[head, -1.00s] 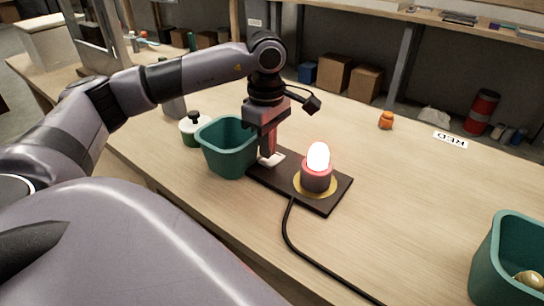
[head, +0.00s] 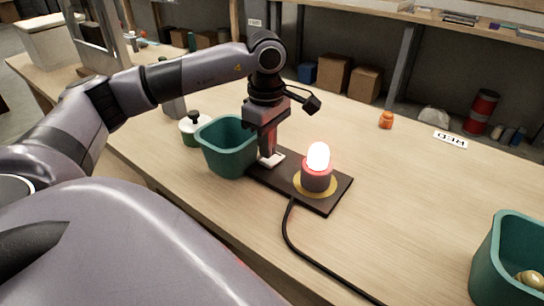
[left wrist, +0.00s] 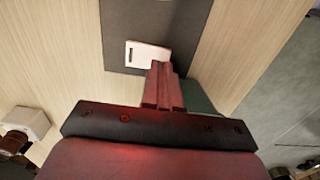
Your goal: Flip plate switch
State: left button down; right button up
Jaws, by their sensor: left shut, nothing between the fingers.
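A dark plate (head: 333,197) lies on the table with a white switch (head: 273,158) at its left end. A lit bulb (head: 318,157) with a pinkish-red glow sits in a round holder on the plate. My left gripper (head: 266,157) is shut and empty, pointing down at the switch. In the left wrist view the shut fingers (left wrist: 162,72) overlap the near edge of the white switch (left wrist: 147,57); I cannot tell if they touch it. My right gripper is not in view.
A green bin (head: 228,150) stands close left of the plate, by my left gripper. Another green bin (head: 508,262) is at the lower right. A black cable (head: 300,250) runs from the plate. A small orange jar (head: 386,120) and a "RED" card (head: 450,139) lie farther back.

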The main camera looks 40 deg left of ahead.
aim_at(268, 161)
pick_arm(q)
jog(key=shift+f+b, duration=0.65)
jog(key=shift+f, duration=0.25)
dwell(0.3)
jog(key=shift+r+p, duration=2.8)
jog(key=shift+r, duration=0.8)
jog(key=shift+f, duration=0.1)
